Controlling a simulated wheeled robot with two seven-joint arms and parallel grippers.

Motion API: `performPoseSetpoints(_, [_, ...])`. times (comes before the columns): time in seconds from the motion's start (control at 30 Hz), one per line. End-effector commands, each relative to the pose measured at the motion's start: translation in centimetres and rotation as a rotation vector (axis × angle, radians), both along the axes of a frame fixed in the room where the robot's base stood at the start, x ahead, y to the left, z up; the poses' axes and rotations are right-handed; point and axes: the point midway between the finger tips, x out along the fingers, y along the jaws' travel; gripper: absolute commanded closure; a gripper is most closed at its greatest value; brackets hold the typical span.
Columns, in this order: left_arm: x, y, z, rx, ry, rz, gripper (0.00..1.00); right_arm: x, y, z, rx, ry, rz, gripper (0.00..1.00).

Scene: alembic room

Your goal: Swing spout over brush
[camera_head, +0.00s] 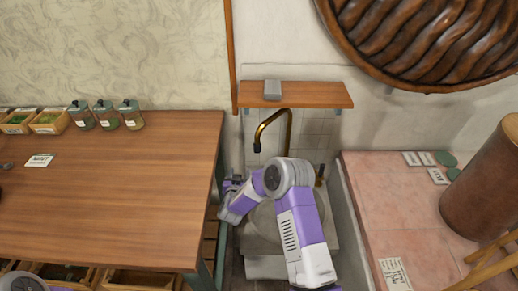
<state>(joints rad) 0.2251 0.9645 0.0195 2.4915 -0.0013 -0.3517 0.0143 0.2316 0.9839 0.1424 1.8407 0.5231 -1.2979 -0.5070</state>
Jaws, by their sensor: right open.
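A brass gooseneck spout (287,125) rises behind the basin, and its dark tip (257,148) points down to the left. My right arm reaches up from the bottom over the pale basin (262,267) and bends left. My right gripper (227,197) is at the basin's left side, below and left of the spout tip and apart from it. It is open, and I see nothing held in it. I cannot make out a brush; my right arm covers much of the basin. Only a piece of my left arm shows at the bottom left corner, without its gripper.
A wooden table (130,190) with several jars (105,115) stands left of the basin. A wooden shelf (315,95) with a grey block (272,89) hangs above the spout. A pink counter (385,215) with a brown cylinder (485,190) is on the right.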

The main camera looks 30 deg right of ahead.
Motion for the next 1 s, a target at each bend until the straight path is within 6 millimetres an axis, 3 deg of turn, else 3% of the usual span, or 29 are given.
performPoseSetpoints(0.1, [0.0, 0.0, -1.0, 0.000, -0.001, 0.000, 0.11, 0.9, -3.8, 3.7, -0.126, -0.105, -0.184, 0.43])
performPoseSetpoints(0.27, [0.0, 0.0, -1.4, 0.000, -0.001, 0.000, 0.11, 0.7, -6.0, 6.1, -0.202, -0.153, -0.309, 0.43])
performPoseSetpoints(0.7, [0.1, 0.0, -3.1, 0.000, -0.001, 0.000, 0.11, 4.2, -11.1, 6.3, -0.209, -0.158, -0.325, 0.43])
performPoseSetpoints(1.0, [0.0, 0.0, -3.4, 0.000, -0.001, 0.000, 0.11, 5.1, -12.2, 6.5, -0.209, -0.157, -0.319, 0.43])
